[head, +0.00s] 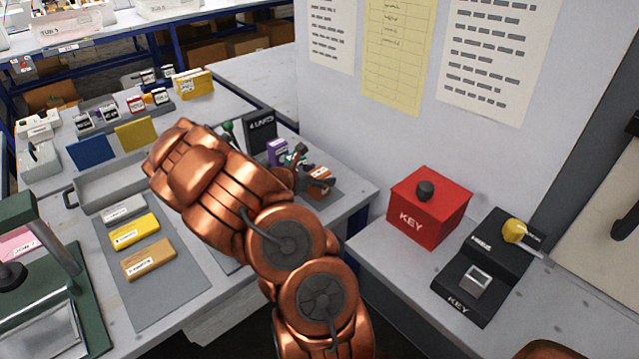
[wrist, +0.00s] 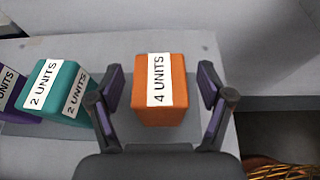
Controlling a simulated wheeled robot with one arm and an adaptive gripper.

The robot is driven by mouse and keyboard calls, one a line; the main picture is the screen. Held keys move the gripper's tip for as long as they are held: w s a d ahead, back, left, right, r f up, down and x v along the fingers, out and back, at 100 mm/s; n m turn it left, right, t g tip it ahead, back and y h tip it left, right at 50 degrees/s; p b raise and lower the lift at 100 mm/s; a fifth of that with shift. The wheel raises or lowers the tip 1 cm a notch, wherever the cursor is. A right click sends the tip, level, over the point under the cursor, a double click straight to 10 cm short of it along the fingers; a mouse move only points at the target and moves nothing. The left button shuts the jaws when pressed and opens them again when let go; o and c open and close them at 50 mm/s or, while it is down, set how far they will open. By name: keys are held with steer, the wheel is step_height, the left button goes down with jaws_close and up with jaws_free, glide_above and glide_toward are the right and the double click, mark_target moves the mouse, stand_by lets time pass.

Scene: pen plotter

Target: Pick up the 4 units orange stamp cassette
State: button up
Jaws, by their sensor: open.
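The orange 4 units stamp cassette (wrist: 177,95) stands on a grey mat, its white label reading "4 UNITS" up at the wrist camera. My gripper (wrist: 161,88) is open, with one finger on the left and one on the right of the cassette. Gaps show between the fingers and its sides, and I see no contact. In the head view the orange cassette (head: 321,178) is at the right end of the stamp row, partly hidden by my gripper (head: 304,176).
The teal 2 units cassette (wrist: 63,88) stands left of the gripper's left finger, with a purple cassette (wrist: 10,88) farther left. A black board (head: 260,132) stands behind the row. A red KEY box (head: 428,210) sits on the separate bench at right.

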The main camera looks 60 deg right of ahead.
steer(key=c, duration=1.3)
